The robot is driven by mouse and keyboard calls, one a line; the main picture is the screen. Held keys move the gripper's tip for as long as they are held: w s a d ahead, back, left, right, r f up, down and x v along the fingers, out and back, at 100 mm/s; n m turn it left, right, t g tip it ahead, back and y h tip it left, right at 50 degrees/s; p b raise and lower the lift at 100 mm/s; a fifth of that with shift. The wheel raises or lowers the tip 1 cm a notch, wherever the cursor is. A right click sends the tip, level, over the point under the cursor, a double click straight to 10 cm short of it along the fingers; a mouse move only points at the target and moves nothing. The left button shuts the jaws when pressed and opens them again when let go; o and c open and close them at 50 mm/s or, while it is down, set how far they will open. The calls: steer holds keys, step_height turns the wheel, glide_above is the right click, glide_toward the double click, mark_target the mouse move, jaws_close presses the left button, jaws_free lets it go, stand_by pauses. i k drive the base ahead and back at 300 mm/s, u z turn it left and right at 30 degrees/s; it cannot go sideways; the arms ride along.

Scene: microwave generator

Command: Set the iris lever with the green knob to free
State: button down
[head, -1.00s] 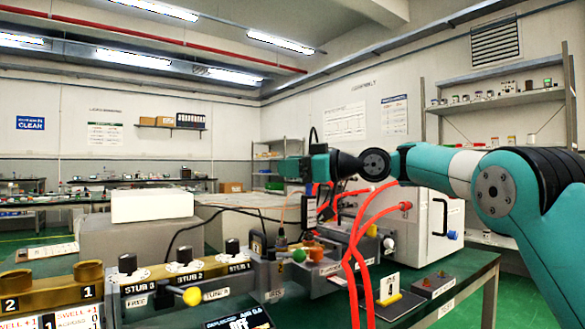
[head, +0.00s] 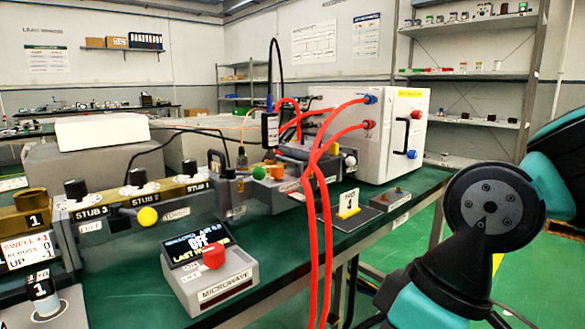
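The green knob (head: 259,173) of the iris lever sits near the middle of the head view, on the grey waveguide hardware just right of the stub tuner. The lever arm behind the knob is short and hard to make out. The labels by it are too small to read, so I cannot tell its set position. My gripper is out of view. Only links of my arm show, at the right edge, well apart from the lever.
A yellow knob (head: 148,216) is on the stub tuner to the left. The microwave control box (head: 215,275) with a red button stands in front. Red hoses (head: 318,210) hang before the bench right of the lever. A white cabinet (head: 395,135) stands behind.

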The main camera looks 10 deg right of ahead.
mark_target(258, 173)
steer(key=z, duration=1.6)
steer(key=k, duration=1.15)
steer(key=u, duration=1.4)
steer(key=i, duration=1)
steer(key=u, duration=0.05)
